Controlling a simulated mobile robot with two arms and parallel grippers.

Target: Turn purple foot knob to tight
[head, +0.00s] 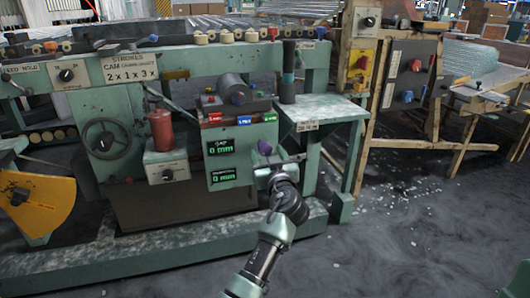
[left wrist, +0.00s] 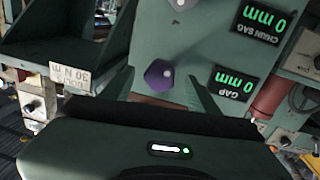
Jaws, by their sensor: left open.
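The purple foot knob (head: 264,147) sits on the front of the green machine panel, to the right of two green digital displays. My left gripper (head: 279,163) is just below and in front of it in the head view, with its jaws apart. My right gripper is not in view.
The "GAP" display (head: 221,146) and the display below it (head: 223,175) both read 0 mm. A green side table (head: 328,108) with a torque label is to the right. A red cylinder (head: 161,130) and a handwheel (head: 106,138) are left. Open floor (head: 410,240) is at lower right.

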